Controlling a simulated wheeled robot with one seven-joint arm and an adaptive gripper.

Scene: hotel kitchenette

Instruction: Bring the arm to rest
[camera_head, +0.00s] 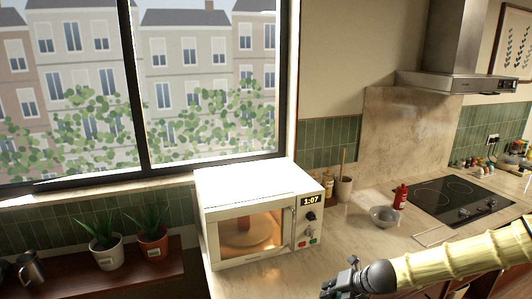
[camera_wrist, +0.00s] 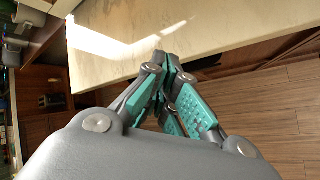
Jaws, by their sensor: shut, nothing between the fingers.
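My gripper (camera_head: 341,284) shows at the bottom of the head view, at the end of my pale yellow arm, which reaches in from the right. It is in front of the counter's front edge, below and to the right of the microwave. In the wrist view my gripper (camera_wrist: 165,62) has its teal-padded fingers brought together at the tips, with nothing between them. The fingertips appear close to the edge of the pale countertop (camera_wrist: 225,30); I cannot tell whether they touch it.
A lit white microwave (camera_head: 250,215) reading 1:07 stands on the counter. Potted plants (camera_head: 104,252) stand left. Open wooden floor (camera_wrist: 275,105) lies beside the counter.

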